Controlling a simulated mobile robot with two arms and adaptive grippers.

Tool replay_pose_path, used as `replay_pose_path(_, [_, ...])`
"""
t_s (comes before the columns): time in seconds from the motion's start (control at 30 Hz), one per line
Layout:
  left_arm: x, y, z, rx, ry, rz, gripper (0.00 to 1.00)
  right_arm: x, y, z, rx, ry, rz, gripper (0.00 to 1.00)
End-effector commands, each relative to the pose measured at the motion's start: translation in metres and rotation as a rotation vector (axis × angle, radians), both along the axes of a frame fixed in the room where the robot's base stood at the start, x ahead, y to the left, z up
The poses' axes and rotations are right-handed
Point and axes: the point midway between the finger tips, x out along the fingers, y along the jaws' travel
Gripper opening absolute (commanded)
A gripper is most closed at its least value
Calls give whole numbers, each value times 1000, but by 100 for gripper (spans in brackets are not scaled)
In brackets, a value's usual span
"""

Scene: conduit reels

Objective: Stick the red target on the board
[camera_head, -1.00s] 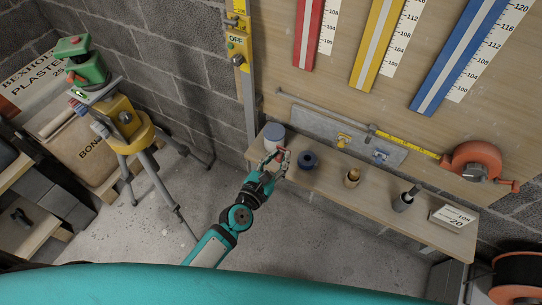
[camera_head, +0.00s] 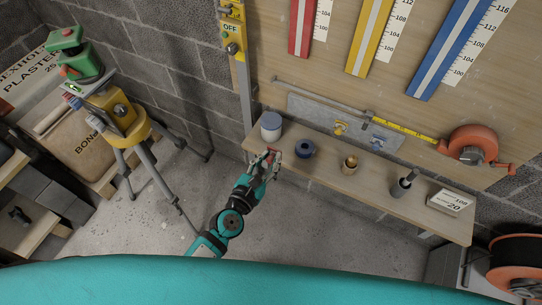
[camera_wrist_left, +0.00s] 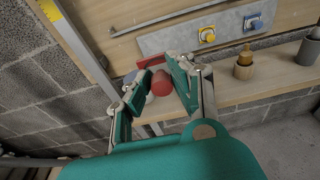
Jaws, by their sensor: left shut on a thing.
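My left gripper (camera_head: 266,161) is shut on the red target (camera_wrist_left: 158,82), a small round red piece with a flat red part behind it. In the head view the red target (camera_head: 270,151) is small and partly hidden by the fingers, at the shelf's front edge, just in front of the white jar. The grey metal board (camera_head: 312,112) is fixed to the wooden wall panel above the shelf. It also shows in the left wrist view (camera_wrist_left: 182,41), beyond the held target and apart from it. My right gripper is not in view.
A yellow target (camera_head: 340,127) and a blue target (camera_head: 377,144) sit on the grey board. A tripod (camera_head: 140,135) stands left.

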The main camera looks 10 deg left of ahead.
Motion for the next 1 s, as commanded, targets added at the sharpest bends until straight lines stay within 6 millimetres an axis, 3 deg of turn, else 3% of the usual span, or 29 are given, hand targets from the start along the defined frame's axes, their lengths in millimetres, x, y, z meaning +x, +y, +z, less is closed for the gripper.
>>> replay_pose_path(1.0, [-33, 12, 0, 0, 0, -1, 0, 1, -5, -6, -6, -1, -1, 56])
